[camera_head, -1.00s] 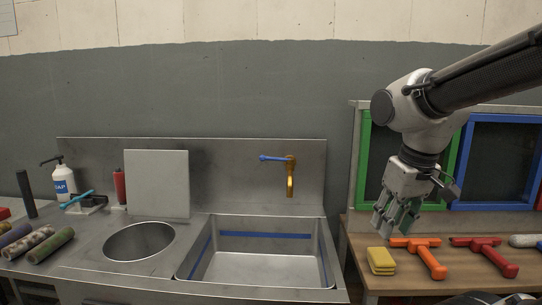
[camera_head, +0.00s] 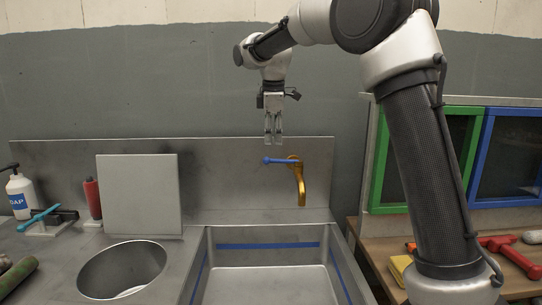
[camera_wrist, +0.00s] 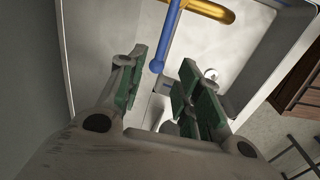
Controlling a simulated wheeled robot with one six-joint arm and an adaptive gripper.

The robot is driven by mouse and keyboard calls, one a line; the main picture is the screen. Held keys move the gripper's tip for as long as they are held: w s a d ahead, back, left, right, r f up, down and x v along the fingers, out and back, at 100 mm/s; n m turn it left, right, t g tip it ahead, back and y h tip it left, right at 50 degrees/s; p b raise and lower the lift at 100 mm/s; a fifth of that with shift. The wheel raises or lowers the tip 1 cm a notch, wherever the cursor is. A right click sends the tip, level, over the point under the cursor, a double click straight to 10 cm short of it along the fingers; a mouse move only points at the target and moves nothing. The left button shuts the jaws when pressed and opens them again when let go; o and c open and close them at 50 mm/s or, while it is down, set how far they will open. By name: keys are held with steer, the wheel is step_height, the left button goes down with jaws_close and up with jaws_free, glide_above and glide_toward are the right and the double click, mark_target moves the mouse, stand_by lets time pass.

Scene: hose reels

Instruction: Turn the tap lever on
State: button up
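The brass tap (camera_head: 300,186) is mounted on the steel splashback above the sink. Its blue lever (camera_head: 279,161) points left and looks about level. In the wrist view the lever (camera_wrist: 170,32) ends in a round blue knob, and part of the brass tap (camera_wrist: 212,8) shows at the top. My gripper (camera_head: 274,141) points down just above the lever. In the wrist view its green-padded fingers (camera_wrist: 163,72) are apart, and the knob appears in the gap between them. The fingers do not visibly grip it.
The square sink basin (camera_head: 268,246) lies below the tap, with a round basin (camera_head: 122,268) to its left. A grey panel (camera_head: 139,194), a red bottle (camera_head: 92,198) and a soap bottle (camera_head: 20,194) stand left. A wooden bench (camera_head: 378,252) with tools is at right.

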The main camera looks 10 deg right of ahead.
mark_target(283, 161)
steer(key=f, duration=0.2)
steer(key=w+f, duration=0.1)
steer(key=f, duration=0.4)
steer(key=shift+w+d+f, duration=0.2)
steer(key=shift+f, duration=0.05)
jaws_close()
